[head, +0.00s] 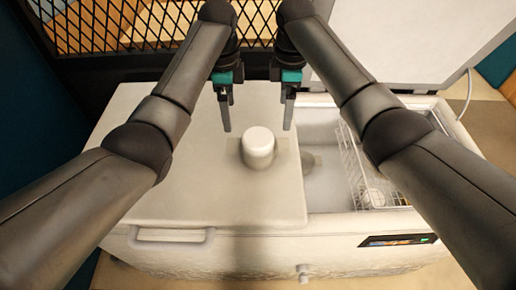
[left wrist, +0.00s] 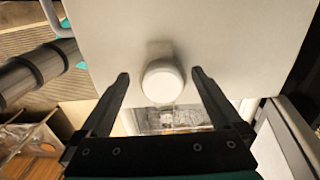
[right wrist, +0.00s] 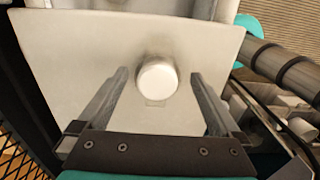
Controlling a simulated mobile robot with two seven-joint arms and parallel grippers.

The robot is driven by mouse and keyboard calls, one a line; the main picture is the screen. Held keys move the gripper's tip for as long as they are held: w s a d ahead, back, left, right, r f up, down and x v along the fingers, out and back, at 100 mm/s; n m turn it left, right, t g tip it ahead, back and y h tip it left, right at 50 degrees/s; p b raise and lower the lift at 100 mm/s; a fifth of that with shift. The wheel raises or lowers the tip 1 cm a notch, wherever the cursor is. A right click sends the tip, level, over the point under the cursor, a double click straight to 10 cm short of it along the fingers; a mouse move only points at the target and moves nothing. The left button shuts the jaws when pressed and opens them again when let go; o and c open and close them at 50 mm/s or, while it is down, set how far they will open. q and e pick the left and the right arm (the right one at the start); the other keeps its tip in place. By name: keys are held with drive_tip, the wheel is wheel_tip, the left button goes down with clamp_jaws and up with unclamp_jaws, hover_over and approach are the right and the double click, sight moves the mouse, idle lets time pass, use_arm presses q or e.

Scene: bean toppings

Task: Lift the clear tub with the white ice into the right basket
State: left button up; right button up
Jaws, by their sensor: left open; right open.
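The tub with white ice (head: 258,141) looks like a short white-topped cylinder, upright on the closed left part of the freezer lid, near its right edge. It also shows in the left wrist view (left wrist: 162,84) and the right wrist view (right wrist: 157,79). My left gripper (head: 226,120) is open and empty, behind and left of the tub. My right gripper (head: 288,118) is open and empty, behind and right of it. In the head view neither touches it. A wire basket (head: 352,168) hangs inside the open right half of the freezer, partly hidden by my right arm.
The freezer lid (head: 190,185) is otherwise bare, with a handle (head: 170,237) at its front. The open freezer well (head: 325,180) lies right of the lid edge. A small whitish item (head: 375,197) sits in the basket. A black mesh panel (head: 115,28) stands behind the freezer.

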sight(233, 144)
use_arm(q)
wheel_tip(233, 144, down, 14)
drive_tip(key=shift+f, duration=0.25)
use_arm(e)
wheel_tip(233, 144, down, 14)
drive_tip(key=shift+f, duration=0.25)
use_arm(q)
drive_tip(key=c, duration=1.4)
use_arm(e)
drive_tip(key=c, duration=1.4)
